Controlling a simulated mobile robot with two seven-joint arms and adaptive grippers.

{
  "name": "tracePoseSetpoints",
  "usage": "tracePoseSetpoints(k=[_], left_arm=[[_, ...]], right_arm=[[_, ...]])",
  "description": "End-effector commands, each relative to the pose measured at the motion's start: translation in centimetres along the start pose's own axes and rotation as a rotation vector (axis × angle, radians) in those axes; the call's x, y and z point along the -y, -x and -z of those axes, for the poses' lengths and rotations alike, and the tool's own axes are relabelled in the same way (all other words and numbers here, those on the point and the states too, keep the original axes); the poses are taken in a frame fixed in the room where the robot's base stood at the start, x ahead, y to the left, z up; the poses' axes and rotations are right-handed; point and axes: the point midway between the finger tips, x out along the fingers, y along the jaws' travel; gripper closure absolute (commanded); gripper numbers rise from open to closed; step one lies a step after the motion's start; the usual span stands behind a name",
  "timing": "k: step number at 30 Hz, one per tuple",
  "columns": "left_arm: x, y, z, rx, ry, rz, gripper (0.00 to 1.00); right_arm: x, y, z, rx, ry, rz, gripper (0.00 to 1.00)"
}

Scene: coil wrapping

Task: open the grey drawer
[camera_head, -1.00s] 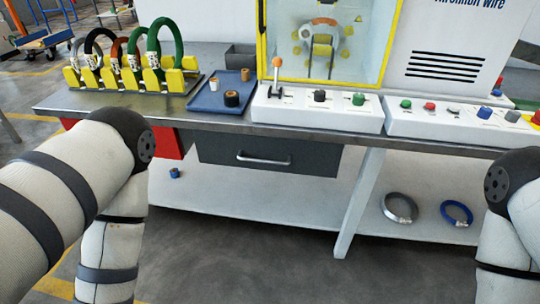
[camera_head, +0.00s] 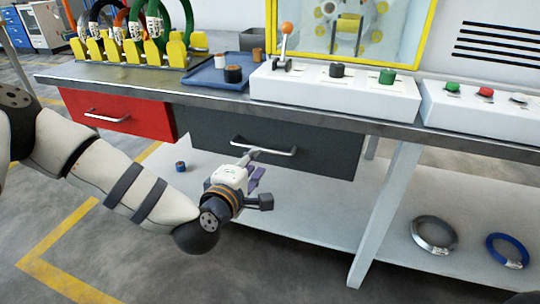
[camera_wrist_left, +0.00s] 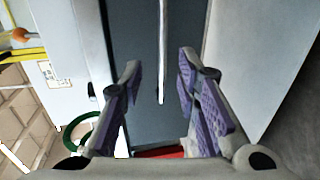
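The grey drawer (camera_head: 325,154) sits under the workbench top and looks closed. Its silver bar handle (camera_head: 264,147) runs along its front. In the left wrist view the drawer front (camera_wrist_left: 146,70) fills the middle and the handle (camera_wrist_left: 162,55) lies between the fingers, ahead of them. My left gripper (camera_head: 257,172) is just in front of and slightly below the handle. Its purple-padded fingers are spread apart and empty, as the left wrist view (camera_wrist_left: 160,95) shows. I cannot tell whether it touches the handle. My right gripper does not show.
A red drawer (camera_head: 115,112) is left of the grey one. The bench top (camera_head: 130,76) carries a blue tray (camera_head: 206,82) and a control box (camera_head: 330,98). A table leg (camera_head: 385,215) stands right of the drawer. A lower shelf holds a grey ring (camera_head: 433,236) and a blue ring (camera_head: 507,251).

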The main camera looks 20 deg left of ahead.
Motion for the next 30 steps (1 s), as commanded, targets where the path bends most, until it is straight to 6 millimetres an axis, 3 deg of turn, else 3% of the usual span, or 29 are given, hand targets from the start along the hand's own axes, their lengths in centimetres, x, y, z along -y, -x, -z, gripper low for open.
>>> tracePoseSetpoints(k=[6, 12, 21, 25, 30], left_arm=[[0.4, -5.6, -0.1, 0.001, -0.004, 0.004, 0.70], [0.4, -8.5, -0.1, 0.003, -0.004, 0.007, 0.70], [0.3, -8.9, -0.1, 0.003, -0.004, 0.007, 0.70], [0.3, -8.9, -0.1, 0.003, -0.004, 0.007, 0.98], [0.3, -8.9, -0.1, 0.003, -0.004, 0.007, 1.00]], right_arm=[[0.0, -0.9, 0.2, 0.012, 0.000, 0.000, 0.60], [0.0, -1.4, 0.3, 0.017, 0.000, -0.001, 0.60], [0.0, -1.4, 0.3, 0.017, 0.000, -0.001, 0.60], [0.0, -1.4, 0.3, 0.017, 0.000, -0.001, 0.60], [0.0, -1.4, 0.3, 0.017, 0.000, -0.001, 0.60]])
